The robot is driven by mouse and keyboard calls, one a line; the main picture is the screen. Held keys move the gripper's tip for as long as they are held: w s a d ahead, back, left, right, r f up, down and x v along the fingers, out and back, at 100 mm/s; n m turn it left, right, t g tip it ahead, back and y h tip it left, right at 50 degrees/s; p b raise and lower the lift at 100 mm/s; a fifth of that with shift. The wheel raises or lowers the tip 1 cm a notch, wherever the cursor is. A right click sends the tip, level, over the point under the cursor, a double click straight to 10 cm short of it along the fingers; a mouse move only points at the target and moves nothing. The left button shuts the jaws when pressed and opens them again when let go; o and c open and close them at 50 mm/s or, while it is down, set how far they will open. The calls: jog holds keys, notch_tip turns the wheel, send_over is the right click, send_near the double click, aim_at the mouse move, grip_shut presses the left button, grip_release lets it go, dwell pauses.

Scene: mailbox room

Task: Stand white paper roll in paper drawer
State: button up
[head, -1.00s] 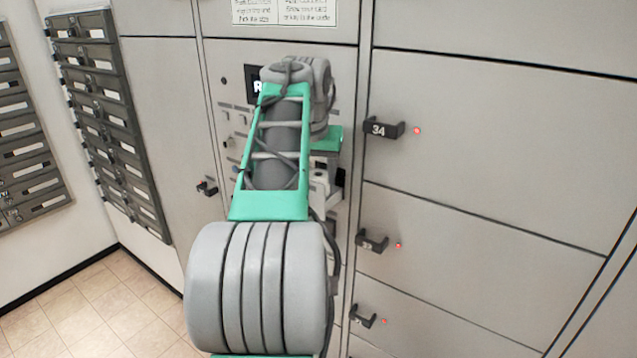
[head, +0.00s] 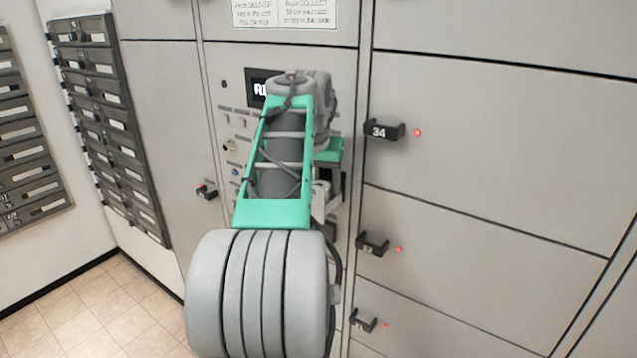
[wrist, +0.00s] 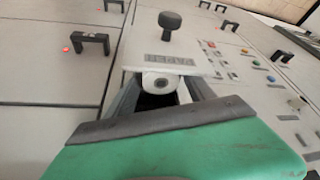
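The white paper roll (wrist: 161,83) shows end-on in the wrist view, with its dark core hole facing the camera. It is right beside a pale plate marked PAPER (wrist: 172,61), apparently the drawer front, which has a dark knob (wrist: 171,22) beyond it. Below the roll is a dark opening between grey sides; I cannot tell whether these are drawer walls or fingers. My gripper's green body fills the bottom of the wrist view, and its fingertips cannot be made out. In the head view my arm hides most of the drawer area.
Grey locker doors (head: 490,150) with black handles such as number 34 (head: 384,131) are at the right. A panel of coloured buttons (wrist: 255,63) lies right of the roll in the wrist view. Dark mailboxes (head: 110,120) line the left wall. Tiled floor (head: 85,310) is clear at lower left.

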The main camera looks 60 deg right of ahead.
jog(key=shift+o, duration=0.3)
jog(key=shift+r, duration=0.2)
jog(key=p+v, duration=0.7)
jog(key=v, duration=0.6)
jog(key=w+a+f+n+t, duration=0.1)
jog(key=w+a+f+n, duration=0.3)
jog(key=w+a, duration=0.45)
jog(key=w+a+f+n+t, duration=0.1)
jog(key=w+a+f+n, duration=0.4)
jog(key=a, duration=0.6)
jog(key=a+f+n+y, duration=0.1)
jog(key=a+f, duration=0.3)
jog(key=a, duration=0.4)
jog(key=a+f+n+t+y, duration=0.1)
jog(key=a+f+n+y, duration=0.1)
jog(key=a, duration=0.6)
jog(key=a+f+n+y, duration=0.1)
jog(key=a+f+n, duration=0.2)
jog(key=a+f, duration=0.3)
jog(key=s+a, duration=0.1)
jog(key=a, duration=0.1)
jog(key=shift+a+f+t, duration=0.25)
jog(key=shift+f+t, duration=0.05)
jog(key=shift+f, duration=0.05)
